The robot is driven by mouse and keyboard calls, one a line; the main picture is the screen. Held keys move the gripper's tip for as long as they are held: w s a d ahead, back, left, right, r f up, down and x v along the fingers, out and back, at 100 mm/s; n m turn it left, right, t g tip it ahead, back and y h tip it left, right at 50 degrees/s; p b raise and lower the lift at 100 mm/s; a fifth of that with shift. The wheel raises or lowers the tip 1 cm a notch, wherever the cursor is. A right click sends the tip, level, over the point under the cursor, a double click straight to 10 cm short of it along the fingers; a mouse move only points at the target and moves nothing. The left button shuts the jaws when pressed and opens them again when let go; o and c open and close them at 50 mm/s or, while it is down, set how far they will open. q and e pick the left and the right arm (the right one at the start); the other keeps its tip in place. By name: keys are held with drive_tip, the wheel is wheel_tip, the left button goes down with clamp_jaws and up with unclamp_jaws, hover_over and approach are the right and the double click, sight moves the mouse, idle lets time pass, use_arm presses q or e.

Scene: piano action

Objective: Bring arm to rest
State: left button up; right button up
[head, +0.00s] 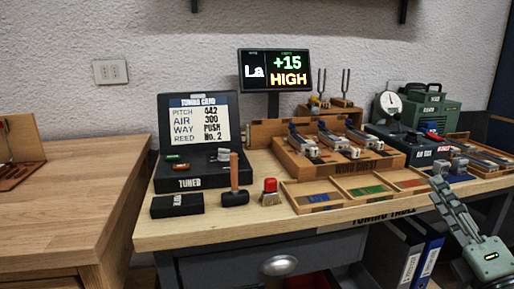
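My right gripper (440,184) is in the head view at the lower right, at the front edge of the tuning table (240,226). Its fingers point up and to the left, in front of the table's right end. My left gripper is not in view.
Binders (400,255) stand below. A wooden bench (65,195) is left.

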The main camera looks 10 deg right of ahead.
drive_tip(key=d+f+m+g+h, duration=0.4)
drive_tip(key=d+f+m+h, duration=0.15)
drive_tip(key=f+m, duration=0.6)
wheel_tip(320, 180, down, 18)
drive_tip(key=s+a+m+g, duration=0.2)
drive_tip(key=a+m+g, duration=0.1)
drive_tip(key=m+g, duration=0.45)
drive_tip(key=s+a+f+m+g+y, duration=0.1)
drive_tip(key=s+a+f+g, duration=0.3)
drive_tip(key=f, duration=0.5)
drive_tip(key=s+a+f+m+g+y, duration=0.2)
drive_tip(key=s+a+f+g+y, duration=0.2)
drive_tip(key=s+a+f, duration=0.4)
drive_tip(key=a+f, duration=0.2)
drive_tip(key=a, duration=0.1)
drive_tip(key=shift+s+a+f+y, duration=0.2)
drive_tip(key=shift+s+a+y, duration=0.1)
drive_tip(key=shift+s+y, duration=0.05)
